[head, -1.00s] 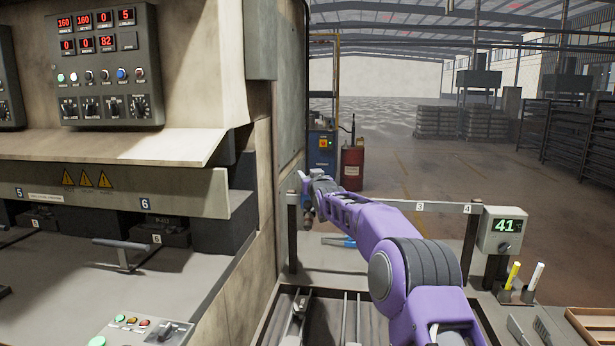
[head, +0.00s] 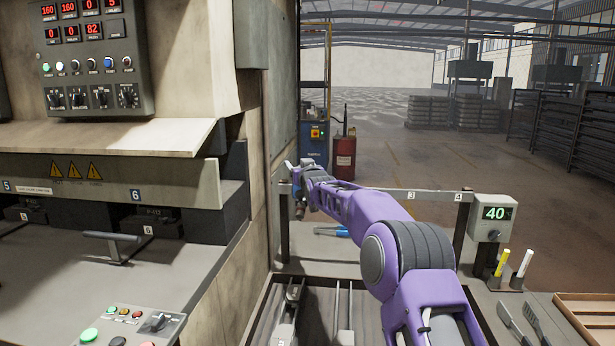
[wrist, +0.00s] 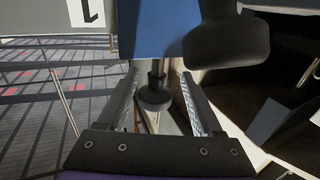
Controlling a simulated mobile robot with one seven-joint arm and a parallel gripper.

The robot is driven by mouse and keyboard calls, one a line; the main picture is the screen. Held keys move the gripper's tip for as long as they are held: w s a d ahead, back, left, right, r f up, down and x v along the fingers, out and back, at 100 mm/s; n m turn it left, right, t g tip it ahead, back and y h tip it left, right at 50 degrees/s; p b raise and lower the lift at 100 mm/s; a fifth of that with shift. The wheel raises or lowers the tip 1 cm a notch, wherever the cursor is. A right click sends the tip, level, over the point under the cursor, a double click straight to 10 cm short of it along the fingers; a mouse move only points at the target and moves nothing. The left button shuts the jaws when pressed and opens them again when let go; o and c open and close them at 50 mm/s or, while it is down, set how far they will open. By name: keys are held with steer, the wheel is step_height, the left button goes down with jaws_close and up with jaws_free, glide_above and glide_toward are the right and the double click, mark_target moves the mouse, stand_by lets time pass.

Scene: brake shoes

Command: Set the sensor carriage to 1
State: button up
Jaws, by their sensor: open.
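In the head view, a pale rail (head: 433,195) carries number plates 3 and 4; my arm covers its middle. My gripper (head: 299,207) is at the rail's left end, small and partly hidden. In the wrist view, a blue block (wrist: 150,30), seemingly the sensor carriage, is just beyond the fingers. A dark round knob (wrist: 155,98) on a short stem stands between the open fingers of my gripper (wrist: 160,90), with gaps on both sides. A white plate with a black mark, seemingly a 1 (wrist: 93,12), is left of the block.
A grey display box (head: 492,218) at the rail's right end reads 40.

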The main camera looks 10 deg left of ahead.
steer(key=b+v, duration=0.1)
steer(key=v, duration=1.6)
steer(key=shift+b, duration=0.35)
steer(key=shift+a, duration=0.1)
